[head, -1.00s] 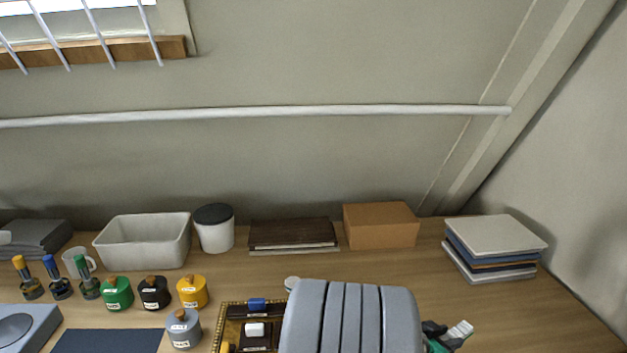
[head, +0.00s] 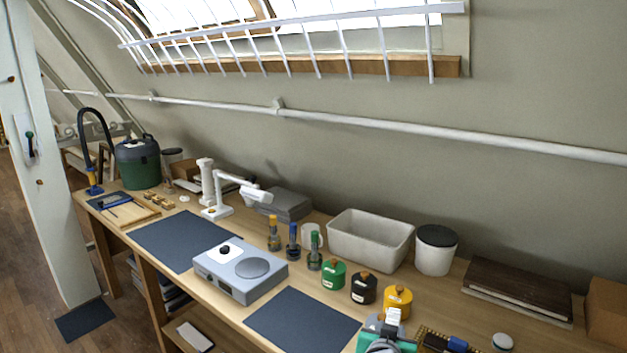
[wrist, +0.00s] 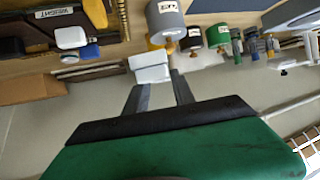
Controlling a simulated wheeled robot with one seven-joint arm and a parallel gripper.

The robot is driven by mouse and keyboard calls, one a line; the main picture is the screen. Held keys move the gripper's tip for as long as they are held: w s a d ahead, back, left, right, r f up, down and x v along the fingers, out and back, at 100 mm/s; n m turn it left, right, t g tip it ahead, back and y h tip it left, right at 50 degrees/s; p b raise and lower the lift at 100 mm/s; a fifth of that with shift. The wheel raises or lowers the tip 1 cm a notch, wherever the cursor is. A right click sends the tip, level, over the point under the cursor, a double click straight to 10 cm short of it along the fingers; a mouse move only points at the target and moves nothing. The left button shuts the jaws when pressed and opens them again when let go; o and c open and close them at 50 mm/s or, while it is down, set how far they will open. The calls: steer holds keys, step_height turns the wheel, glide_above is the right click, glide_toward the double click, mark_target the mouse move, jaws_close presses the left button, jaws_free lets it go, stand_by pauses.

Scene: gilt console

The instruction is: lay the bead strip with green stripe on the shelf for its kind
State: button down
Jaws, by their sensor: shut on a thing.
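My gripper (head: 391,324) is at the lower edge of the head view, above the front of the bench. In the wrist view its two fingers (wrist: 158,90) are shut on a small white ribbed piece (wrist: 150,68), which looks like the bead strip. This white strip also shows above the gripper in the head view (head: 393,315). I cannot make out a green stripe on it. No shelf marked for its kind can be told in these views. A low shelf (head: 175,336) shows under the bench, with a white flat thing on it.
Green (head: 334,275), black (head: 363,289) and yellow (head: 398,301) pots stand near my gripper, with a grey pot (wrist: 165,22) close by. Behind are a pale bin (head: 370,240) and a white canister (head: 436,252). A dark mat (head: 303,319) is bare. A grey device (head: 240,270) stands left.

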steer(key=s+a+f+n+y, duration=0.1)
steer(key=a+n+y, duration=0.3)
steer(key=a, duration=0.5)
steer(key=s+a+f+n+y, duration=0.15)
steer(key=a+n+y, duration=0.3)
steer(key=a, duration=0.55)
steer(key=w+d+r+m+t+h, duration=0.1)
steer(key=d+r+m, duration=0.1)
steer(key=d, duration=0.4)
steer(key=w+d+r+m+h, duration=0.1)
steer(key=d+r+h, duration=0.15)
steer(key=d, duration=0.35)
steer(key=shift+m, duration=0.25)
steer(key=v, duration=0.2)
steer(key=d+v, duration=0.1)
steer(key=v, duration=0.1)
steer(key=shift+s+r, duration=0.15)
steer(key=shift+r, duration=0.2)
